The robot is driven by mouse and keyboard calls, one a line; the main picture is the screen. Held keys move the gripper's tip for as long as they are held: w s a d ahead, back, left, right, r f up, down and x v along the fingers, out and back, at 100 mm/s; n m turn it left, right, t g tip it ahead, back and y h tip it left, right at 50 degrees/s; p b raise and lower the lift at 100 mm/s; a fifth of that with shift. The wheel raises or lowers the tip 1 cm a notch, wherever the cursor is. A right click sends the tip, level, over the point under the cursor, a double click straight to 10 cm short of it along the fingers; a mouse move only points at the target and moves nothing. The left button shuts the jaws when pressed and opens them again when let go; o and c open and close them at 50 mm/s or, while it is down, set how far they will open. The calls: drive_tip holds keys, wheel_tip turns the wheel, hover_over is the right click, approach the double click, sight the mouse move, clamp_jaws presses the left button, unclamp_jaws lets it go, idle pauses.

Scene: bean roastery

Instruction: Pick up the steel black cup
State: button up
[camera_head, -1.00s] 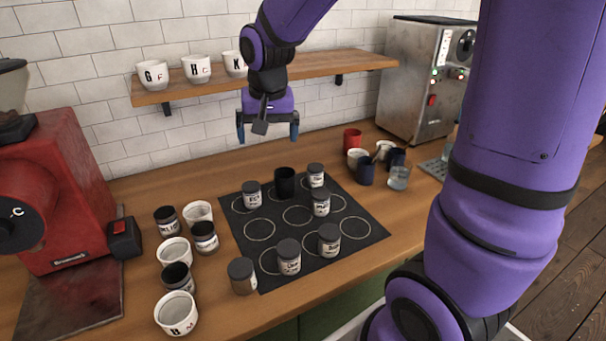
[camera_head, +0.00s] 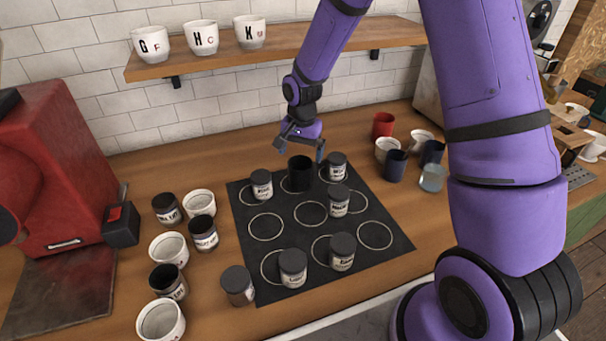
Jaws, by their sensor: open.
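The black cup (camera_head: 300,174) stands upright on the dark mat with pale circles (camera_head: 290,225), in its back row between two lidded jars. My gripper (camera_head: 299,150) is open and empty, with its fingers pointing down just above and behind the cup. Its fingers look spread to either side of the cup's top. I cannot tell whether they touch it. The cup's inside shows only as dark.
Lidded jars (camera_head: 262,184) (camera_head: 336,166) stand close on either side of the cup. More jars (camera_head: 339,200) stand on the mat. A shelf (camera_head: 280,54) hangs behind.

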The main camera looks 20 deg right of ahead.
sight(300, 174)
drive_tip(key=shift+w+f, duration=0.15)
drive_tip(key=shift+f, duration=1.75)
drive_tip(key=shift+w+f, duration=0.1)
drive_tip(key=shift+f, duration=1.8)
drive_tip(key=shift+c, duration=0.2)
drive_tip(key=c, duration=0.9)
